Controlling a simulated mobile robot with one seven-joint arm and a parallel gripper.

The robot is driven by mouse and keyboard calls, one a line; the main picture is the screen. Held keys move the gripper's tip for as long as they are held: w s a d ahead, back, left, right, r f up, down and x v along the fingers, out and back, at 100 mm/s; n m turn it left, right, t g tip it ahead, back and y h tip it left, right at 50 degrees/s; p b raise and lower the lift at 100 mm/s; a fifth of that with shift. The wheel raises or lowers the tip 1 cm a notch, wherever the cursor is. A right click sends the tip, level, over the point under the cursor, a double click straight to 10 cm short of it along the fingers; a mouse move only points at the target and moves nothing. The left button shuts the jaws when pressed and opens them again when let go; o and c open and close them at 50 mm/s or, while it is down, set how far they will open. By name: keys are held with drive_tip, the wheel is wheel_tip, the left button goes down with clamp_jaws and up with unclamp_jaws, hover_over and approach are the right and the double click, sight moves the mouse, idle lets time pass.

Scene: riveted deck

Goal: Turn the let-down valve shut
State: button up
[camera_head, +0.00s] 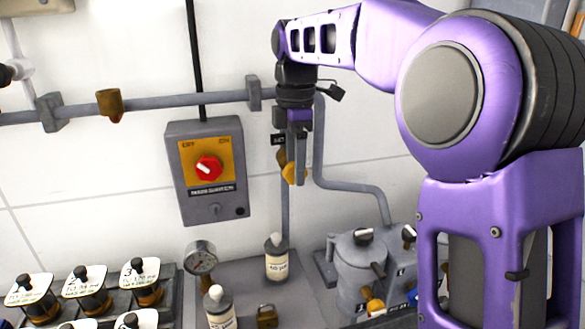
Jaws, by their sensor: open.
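My gripper (299,165) points down from my purple arm in front of the wall, at a vertical grey pipe. Its jaws are open, though the fingers show nearly edge-on. A valve with a yellow-orange handle (292,173) is on that pipe, right at the fingertips and partly hidden behind them. A small dark label, partly covered, is just above it. I take this to be the let-down valve, but the label is not fully readable. I cannot tell whether the fingers touch the handle or are around it.
A grey switch box (210,205) with a red knob hangs left of the valve. Below stand a white bottle (277,262), a gauge (200,258), a padlock (267,316) and a grey pot (358,265). Several labelled jars (140,280) sit at lower left. A bent pipe (345,187) runs right.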

drive_tip(key=shift+f, duration=0.1)
clamp_jaws()
idle(0.3)
